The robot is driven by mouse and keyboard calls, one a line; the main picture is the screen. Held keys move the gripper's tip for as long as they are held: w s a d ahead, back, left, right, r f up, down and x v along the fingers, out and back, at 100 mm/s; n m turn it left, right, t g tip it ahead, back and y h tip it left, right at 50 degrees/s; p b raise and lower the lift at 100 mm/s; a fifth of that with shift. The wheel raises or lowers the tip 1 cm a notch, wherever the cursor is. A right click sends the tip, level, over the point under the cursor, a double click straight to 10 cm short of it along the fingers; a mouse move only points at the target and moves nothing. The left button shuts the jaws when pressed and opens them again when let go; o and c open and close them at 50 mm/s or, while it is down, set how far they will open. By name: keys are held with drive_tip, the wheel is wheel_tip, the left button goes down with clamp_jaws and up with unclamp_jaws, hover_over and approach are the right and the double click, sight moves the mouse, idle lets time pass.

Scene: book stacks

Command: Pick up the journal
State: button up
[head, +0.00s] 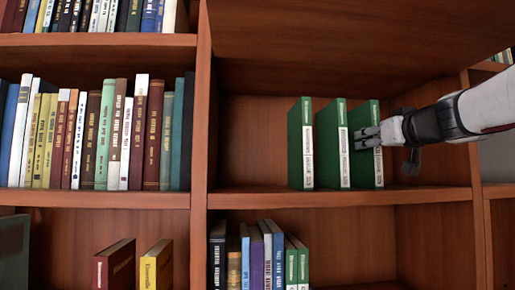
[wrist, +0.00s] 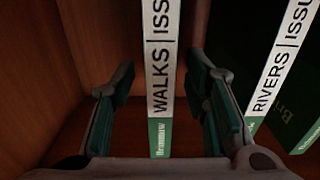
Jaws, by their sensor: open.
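Three slim green journals with white spine labels stand upright and apart on a shelf in the head view. My gripper (head: 368,138) is at the rightmost journal (head: 378,168), around the mid-height of its spine. In the wrist view this journal (wrist: 161,50) reads "WALKS | ISS…". My open gripper (wrist: 160,80) has one finger on each side of its spine, with a gap on both sides. The middle journal (head: 344,155) reads "RIVERS | ISSU…" in the wrist view (wrist: 284,62), outside the fingers. The leftmost journal (head: 308,155) stands clear of the gripper.
A wooden side wall (head: 425,170) is close to the rightmost journal; it also shows in the wrist view (wrist: 95,40). A divider (head: 201,130) separates a packed row of books (head: 110,140) at left. More books (head: 255,255) stand below. The shelf left of the journals is bare.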

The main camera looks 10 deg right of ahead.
drive_tip(key=shift+w+f+p, duration=0.1)
drive_tip(key=shift+w+p, duration=0.95)
drive_tip(key=shift+w, duration=1.35)
clamp_jaws()
